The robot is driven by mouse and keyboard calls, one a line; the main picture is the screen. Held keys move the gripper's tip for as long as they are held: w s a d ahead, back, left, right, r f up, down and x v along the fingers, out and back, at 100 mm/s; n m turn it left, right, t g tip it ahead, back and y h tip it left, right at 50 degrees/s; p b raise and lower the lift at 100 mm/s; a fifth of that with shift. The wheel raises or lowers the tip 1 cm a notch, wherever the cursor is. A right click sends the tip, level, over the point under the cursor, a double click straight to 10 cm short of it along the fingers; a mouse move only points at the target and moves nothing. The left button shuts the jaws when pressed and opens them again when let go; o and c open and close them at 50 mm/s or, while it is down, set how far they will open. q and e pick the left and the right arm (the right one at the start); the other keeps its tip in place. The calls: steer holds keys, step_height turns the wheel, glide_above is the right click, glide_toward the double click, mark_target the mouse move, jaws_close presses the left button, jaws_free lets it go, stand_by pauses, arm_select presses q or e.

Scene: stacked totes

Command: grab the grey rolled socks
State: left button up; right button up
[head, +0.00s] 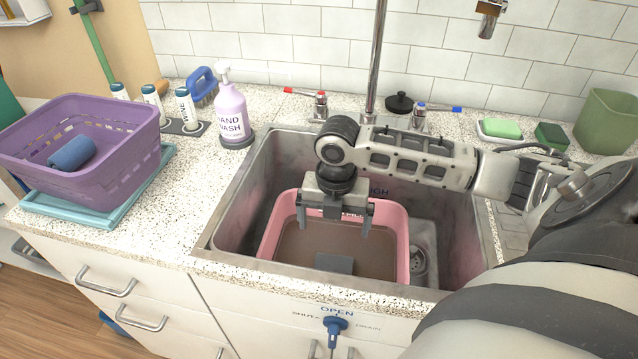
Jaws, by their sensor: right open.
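A small grey piece, which looks like the grey rolled socks (333,264), lies in the pink tub (401,250) near its front wall. The tub holds brownish water or has a brown bottom, and sits inside the sink. My right gripper (334,222) points down over the tub, open and empty. Its fingers are spread apart, above and a little behind the grey piece. I cannot tell how far above it they are. My left gripper is not in view.
The steel sink (215,225) walls surround the tub. A purple basket (125,150) with a blue roll (72,153) stands on a teal tray (90,212) at left. A hand wash bottle (231,110) stands by the sink's back left corner. The faucet (375,60) rises behind my right arm.

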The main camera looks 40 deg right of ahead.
mark_target(334, 259)
steer(key=f, duration=0.6)
steer(key=s+f, duration=0.1)
steer(key=f, duration=0.2)
steer(key=shift+f+b, duration=0.3)
steer(key=shift+w+d+f, duration=0.1)
steer(key=shift+w+f, duration=0.05)
steer(key=shift+f, duration=1.15)
steer(key=shift+w+d+f, duration=0.1)
steer(key=shift+w+f, duration=0.05)
steer(key=shift+f, duration=1.15)
steer(key=c, duration=1)
